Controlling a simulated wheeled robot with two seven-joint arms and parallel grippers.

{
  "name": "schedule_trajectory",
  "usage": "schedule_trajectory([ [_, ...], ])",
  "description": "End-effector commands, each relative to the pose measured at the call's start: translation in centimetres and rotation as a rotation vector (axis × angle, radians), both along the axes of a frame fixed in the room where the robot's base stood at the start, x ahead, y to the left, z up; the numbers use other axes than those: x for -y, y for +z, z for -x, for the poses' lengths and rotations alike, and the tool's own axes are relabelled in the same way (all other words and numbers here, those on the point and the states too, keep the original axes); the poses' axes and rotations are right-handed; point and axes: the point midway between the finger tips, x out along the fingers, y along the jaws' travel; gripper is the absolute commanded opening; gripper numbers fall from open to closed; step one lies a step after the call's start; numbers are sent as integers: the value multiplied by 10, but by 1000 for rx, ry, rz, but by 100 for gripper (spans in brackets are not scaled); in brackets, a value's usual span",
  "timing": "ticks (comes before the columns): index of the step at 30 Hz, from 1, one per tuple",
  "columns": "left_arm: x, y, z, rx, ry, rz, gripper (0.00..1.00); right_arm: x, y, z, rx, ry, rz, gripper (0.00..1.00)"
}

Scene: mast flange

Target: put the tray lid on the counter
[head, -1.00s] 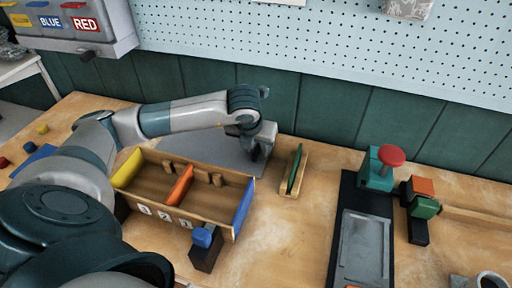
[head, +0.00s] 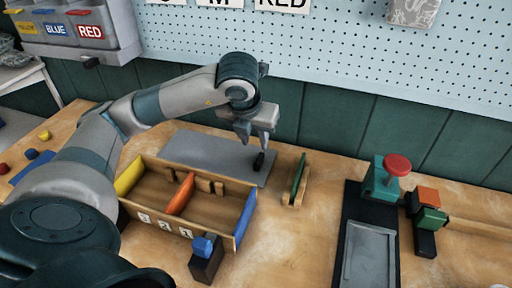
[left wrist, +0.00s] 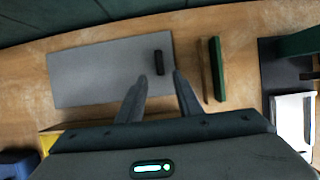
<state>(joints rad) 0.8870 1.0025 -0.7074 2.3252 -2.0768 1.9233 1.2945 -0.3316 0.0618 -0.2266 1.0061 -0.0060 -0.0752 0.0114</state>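The tray lid (head: 210,148) is a flat grey panel with a black handle (head: 259,161) near its right end. It lies flat on the wooden counter (head: 285,235), behind the open wooden tray (head: 180,222). It also shows in the left wrist view (left wrist: 105,72), with its handle (left wrist: 159,62). My left gripper (head: 255,141) is open and empty above the handle, apart from it. In the left wrist view its two fingers (left wrist: 160,76) are spread, with the handle beyond their tips. My right gripper is not in view.
The tray has a yellow left end, an orange divider and a blue right end. A green piece in a wooden holder (head: 297,199) stands right of the lid. A black fixture with a red-knobbed teal press (head: 383,178) is further right. The pegboard wall (head: 330,60) is behind.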

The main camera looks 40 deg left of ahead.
Motion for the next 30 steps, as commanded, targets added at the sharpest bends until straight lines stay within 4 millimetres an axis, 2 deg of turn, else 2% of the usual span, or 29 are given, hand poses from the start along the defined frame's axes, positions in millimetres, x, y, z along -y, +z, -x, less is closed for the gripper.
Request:
schedule_trajectory([
  [6,1,10,4,1,-1,-1,32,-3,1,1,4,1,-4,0],
  [23,1,12,4,0,0,-1,32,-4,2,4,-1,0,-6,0],
  [26,1,19,4,0,0,-1,32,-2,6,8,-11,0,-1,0],
  [30,1,38,4,1,0,-1,32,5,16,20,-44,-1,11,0],
])
